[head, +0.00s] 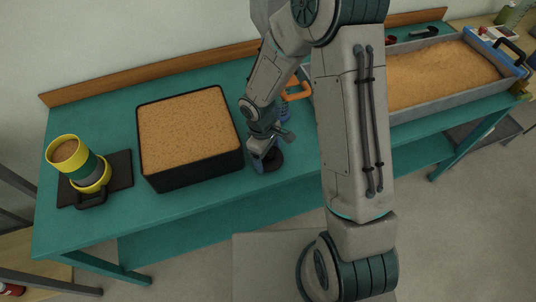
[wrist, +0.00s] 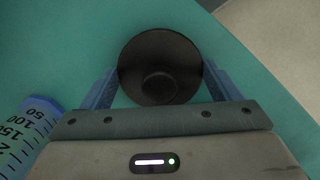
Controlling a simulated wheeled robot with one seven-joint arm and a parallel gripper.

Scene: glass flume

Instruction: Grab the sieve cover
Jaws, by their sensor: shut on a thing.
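The sieve cover is a dark round disc with a central knob, seen in the wrist view (wrist: 160,48) and near the table's front edge in the head view (head: 272,161). My gripper (head: 263,152) points down at it. In the wrist view my gripper (wrist: 160,82) has its blue fingers on opposite sides of the disc, shut on it. Whether the cover rests on the table or is slightly raised, I cannot tell. My arm hides part of the table behind it.
A black box of sandy soil (head: 190,130) stands just left. A blue graduated cylinder (wrist: 28,130) is close by. An orange-handled object (head: 297,91) stands behind. A sand-filled flume (head: 440,75) lies right.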

